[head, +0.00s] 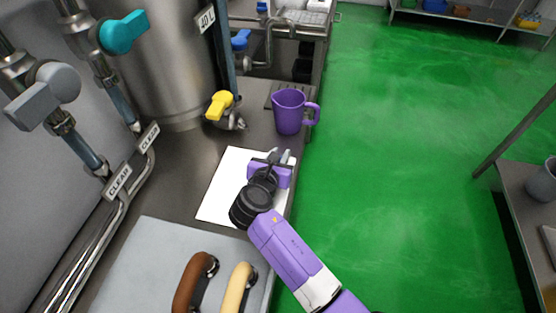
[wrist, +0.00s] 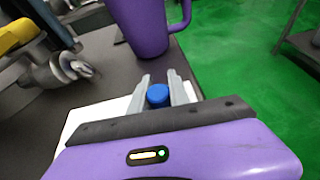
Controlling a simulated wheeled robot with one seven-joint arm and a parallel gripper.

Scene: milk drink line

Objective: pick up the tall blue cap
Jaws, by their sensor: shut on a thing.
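The tall blue cap (wrist: 157,95) shows in the wrist view between the two grey fingers of my gripper (wrist: 163,88). The fingers are shut on it, one on each side. In the head view my gripper (head: 279,157) is over the far right part of a white sheet (head: 222,190), near the counter's right edge. The cap cannot be made out there. I cannot tell whether the cap touches the sheet or is clear of it.
A purple jug (head: 289,112) stands just beyond my gripper. A yellow-handled tap (head: 219,106) on the steel tank (head: 160,60) is to the left. A grey lid with brown and cream handles (head: 150,260) lies nearer. Green floor (head: 400,180) is open to the right.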

